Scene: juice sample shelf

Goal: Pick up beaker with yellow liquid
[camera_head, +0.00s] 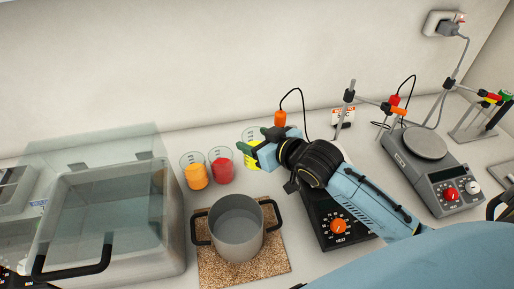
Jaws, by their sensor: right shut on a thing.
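The beaker with yellow liquid (249,155) stands behind my right gripper (257,147), near the back of the counter. Only its left part and some yellow show; the rest is hidden by the gripper. My right gripper is shut on this beaker, its arm reaching in from the lower right. I cannot tell whether the beaker touches the counter. A beaker with orange liquid (196,177) and a beaker with red liquid (222,169) stand upright to its left. My left gripper is not in view.
A grey pot (238,236) stands on a cork mat (274,270) in front of the beakers. A large clear tank (165,225) is at left. A hot plate (335,229) lies under my right arm. A second stirrer plate (425,143) with stands is at right.

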